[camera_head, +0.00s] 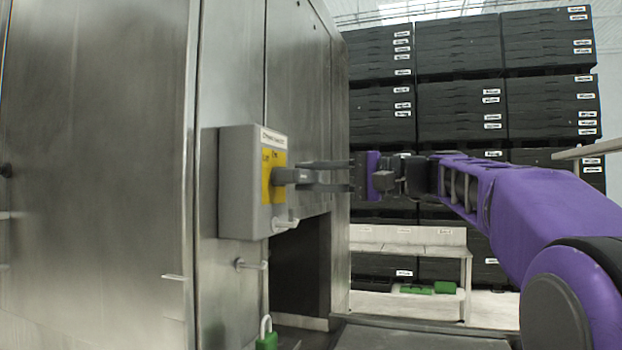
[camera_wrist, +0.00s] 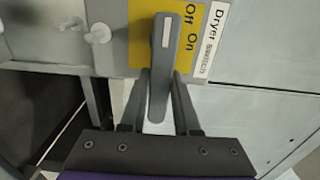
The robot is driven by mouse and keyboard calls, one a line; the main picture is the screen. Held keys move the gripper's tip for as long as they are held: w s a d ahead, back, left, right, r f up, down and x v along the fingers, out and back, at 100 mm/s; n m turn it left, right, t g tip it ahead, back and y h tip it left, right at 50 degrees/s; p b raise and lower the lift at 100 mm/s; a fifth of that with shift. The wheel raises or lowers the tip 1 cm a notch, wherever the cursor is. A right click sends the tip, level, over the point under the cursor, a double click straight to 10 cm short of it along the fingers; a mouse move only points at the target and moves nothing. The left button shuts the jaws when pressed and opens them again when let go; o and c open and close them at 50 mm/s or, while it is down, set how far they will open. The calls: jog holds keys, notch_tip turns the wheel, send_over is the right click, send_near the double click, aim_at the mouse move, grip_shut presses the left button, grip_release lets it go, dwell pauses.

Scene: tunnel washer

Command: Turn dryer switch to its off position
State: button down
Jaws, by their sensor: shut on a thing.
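The dryer switch (camera_head: 290,176) is a grey lever on a yellow plate (camera_head: 267,190) on the face of a grey box (camera_head: 238,185). In the wrist view the lever (camera_wrist: 161,75) has a white mark on its upper end. The words "Off" and "On" show beside it, turned sideways, with a "Dryer switch" label (camera_wrist: 212,40). I cannot tell which word the lever is set to. My gripper (camera_head: 308,176) reaches in from the right, with its two fingers on either side of the lever, shut on it. In the wrist view the fingers (camera_wrist: 161,82) flank the lever.
The box is fixed to a large steel machine (camera_head: 110,150). A small grey knob (camera_head: 285,224) juts from the box, and a green padlock (camera_head: 267,341) hangs below. A white bench (camera_head: 410,250) and stacked black crates (camera_head: 460,90) stand behind my arm.

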jog(key=c, duration=0.6)
grip_release()
jog(key=shift+c, duration=0.2)
jog(key=p+v, duration=0.1)
jog(key=v, duration=1.6)
jog(key=shift+d, duration=0.2)
jog(key=shift+s+r, duration=0.1)
